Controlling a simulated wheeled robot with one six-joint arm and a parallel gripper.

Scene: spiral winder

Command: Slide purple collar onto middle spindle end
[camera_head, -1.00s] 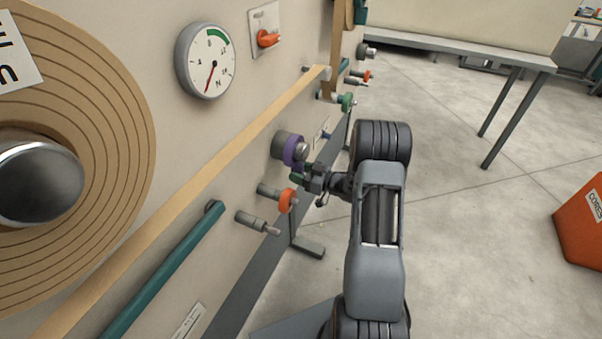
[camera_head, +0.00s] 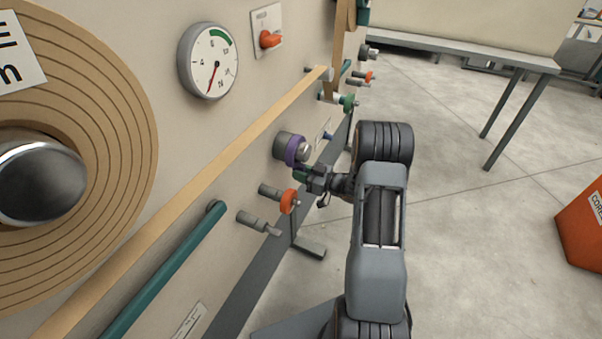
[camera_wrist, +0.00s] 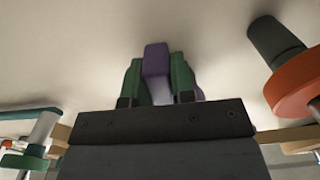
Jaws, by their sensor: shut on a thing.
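The purple collar (camera_head: 293,152) sits around the end of a thick grey spindle (camera_head: 283,144) on the beige panel. A silver tip (camera_head: 306,151) shows in front of the collar. My gripper (camera_head: 301,174) is at the collar's lower edge. In the wrist view my gripper's green fingers (camera_wrist: 157,82) are shut on a purple tab of the collar (camera_wrist: 156,59). More purple shows behind the right finger. How far the collar sits along the spindle cannot be told.
Below are a spindle with an orange collar (camera_head: 288,201) and a bare grey peg (camera_head: 257,222). A green knob (camera_head: 348,103) is farther along the panel. A large tan roll (camera_head: 120,150), a tan strip (camera_head: 235,135) and a teal bar (camera_head: 165,268) lie left. Open floor is at right.

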